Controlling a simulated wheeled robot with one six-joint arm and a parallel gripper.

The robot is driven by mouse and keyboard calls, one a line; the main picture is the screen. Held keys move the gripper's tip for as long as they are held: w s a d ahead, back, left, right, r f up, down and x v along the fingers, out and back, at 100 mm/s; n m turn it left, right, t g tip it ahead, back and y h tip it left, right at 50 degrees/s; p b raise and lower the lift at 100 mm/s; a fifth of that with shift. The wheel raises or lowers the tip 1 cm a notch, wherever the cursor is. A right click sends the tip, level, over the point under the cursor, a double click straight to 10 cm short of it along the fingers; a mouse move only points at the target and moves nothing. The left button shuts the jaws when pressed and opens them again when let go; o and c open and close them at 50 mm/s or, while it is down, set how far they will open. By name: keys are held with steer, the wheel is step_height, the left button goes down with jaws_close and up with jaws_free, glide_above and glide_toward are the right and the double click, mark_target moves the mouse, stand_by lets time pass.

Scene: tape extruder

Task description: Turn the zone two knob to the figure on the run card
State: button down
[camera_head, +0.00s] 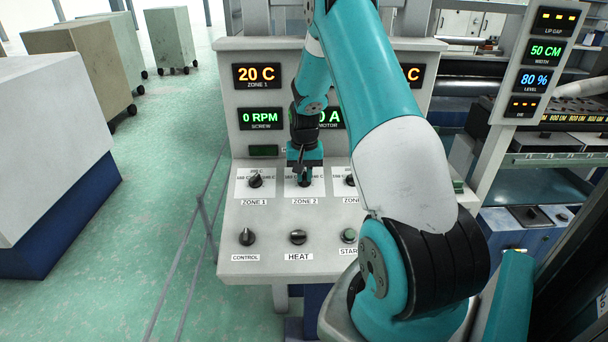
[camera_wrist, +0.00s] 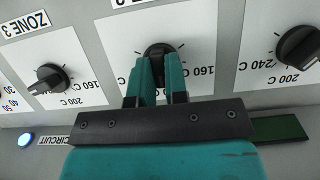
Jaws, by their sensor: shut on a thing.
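The zone two knob (camera_head: 304,184) is a black dial on a white scale plate marked ZONE 2, on the grey sloping panel. My gripper (camera_head: 304,174) reaches down to it from above. In the wrist view the teal fingers (camera_wrist: 158,72) are shut on the black knob (camera_wrist: 160,48), one on each side. The knob's pointer is hidden by the fingers, so its setting cannot be read. A 160 C mark shows beside the right finger. The zone two display is hidden behind my arm. I see no run card.
The ZONE 1 knob (camera_head: 255,181) is left of zone two and the ZONE 3 knob (camera_wrist: 50,78) on its other side. CONTROL (camera_head: 247,237), HEAT (camera_head: 298,237) and START (camera_head: 348,236) controls sit below. The zone 1 display (camera_head: 257,76) reads 20 C.

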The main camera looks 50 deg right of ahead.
steer(key=shift+m, duration=0.5)
steer(key=m, duration=0.1)
steer(key=m+t+b, duration=0.1)
steer(key=shift+s+d+m+y, duration=0.15)
steer(key=shift+m+y, duration=0.15)
steer(key=shift+m+t+b, duration=0.65)
steer(key=shift+m+t, duration=0.05)
steer(key=shift+m, duration=1.1)
steer(key=shift+s, duration=0.1)
steer(key=c, duration=1.1)
jaws_free()
